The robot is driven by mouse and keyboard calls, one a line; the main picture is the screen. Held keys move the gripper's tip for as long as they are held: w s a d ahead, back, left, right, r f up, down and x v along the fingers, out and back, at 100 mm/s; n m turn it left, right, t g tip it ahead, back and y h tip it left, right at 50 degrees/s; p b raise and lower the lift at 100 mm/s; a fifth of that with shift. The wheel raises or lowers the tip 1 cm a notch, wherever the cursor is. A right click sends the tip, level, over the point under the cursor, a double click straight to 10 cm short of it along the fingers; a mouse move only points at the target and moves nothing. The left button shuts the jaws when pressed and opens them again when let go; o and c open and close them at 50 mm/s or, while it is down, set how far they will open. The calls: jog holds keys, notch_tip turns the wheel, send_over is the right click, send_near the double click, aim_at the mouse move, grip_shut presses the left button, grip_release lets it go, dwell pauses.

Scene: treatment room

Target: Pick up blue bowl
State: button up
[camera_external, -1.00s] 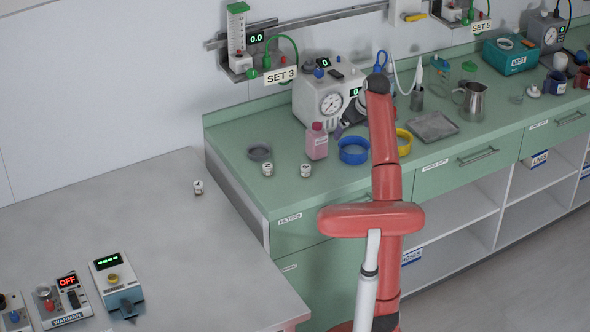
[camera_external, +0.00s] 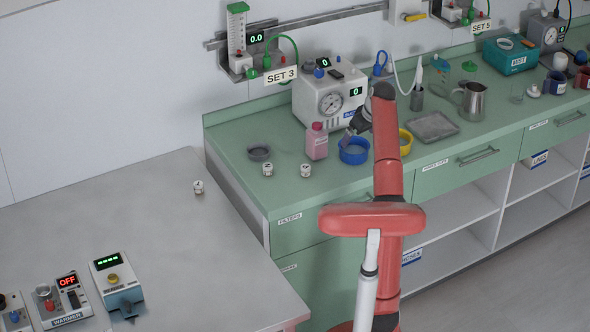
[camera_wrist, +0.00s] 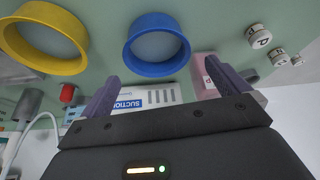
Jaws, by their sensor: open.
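The blue bowl (camera_external: 354,151) stands on the green counter in front of the white gauge machine. My gripper (camera_external: 349,138) is just above and behind it, close to its far rim, partly hidden by my arm. In the wrist view the blue bowl (camera_wrist: 157,46) lies ahead of the fingertips, centred a little left of the gap between them. My gripper (camera_wrist: 166,78) is open there, its two purple-grey fingers apart with nothing between them. I cannot tell whether a finger touches the rim.
A yellow bowl (camera_external: 405,142) stands right of the blue one, partly behind my arm. A pink bottle (camera_external: 317,143) stands close on the left. The gauge machine (camera_external: 318,92) is behind. Small white jars (camera_external: 305,170) and a grey dish (camera_external: 259,152) are further left.

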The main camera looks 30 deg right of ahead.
aim_at(354, 147)
jog(key=x, duration=0.4)
jog(key=b+x, duration=0.1)
jog(key=x, duration=0.3)
jog(key=shift+s+d+b, duration=0.2)
jog(key=shift+d+b, duration=0.05)
jog(key=shift+b, duration=0.05)
jog(key=c, duration=0.7)
